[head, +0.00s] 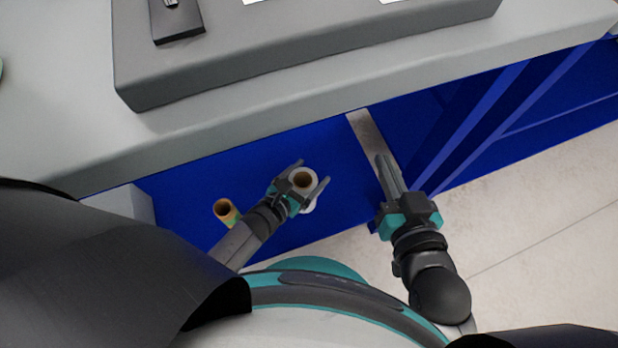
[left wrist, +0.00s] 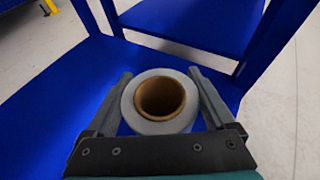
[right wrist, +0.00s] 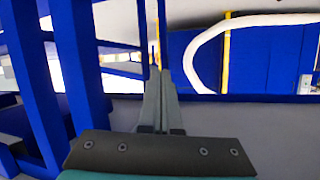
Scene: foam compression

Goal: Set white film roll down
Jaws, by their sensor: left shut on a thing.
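The white film roll (head: 292,185) has a brown cardboard core and stands upright over the blue shelf (head: 185,190). My left gripper (head: 308,173) is shut on it, one finger on each side. In the left wrist view the white film roll (left wrist: 129,108) sits between the fingers of my left gripper (left wrist: 160,85), its hollow core facing the camera. I cannot tell whether its base touches the shelf. My right gripper (head: 384,168) is empty at the shelf's right side. Its fingers are together in the right wrist view (right wrist: 160,85).
A tan roll (head: 222,209) with a hollow core stands left of my left gripper. A grey worktop (head: 230,140) overhangs the shelf at the back. Blue frame bars (head: 480,115) rise at the right.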

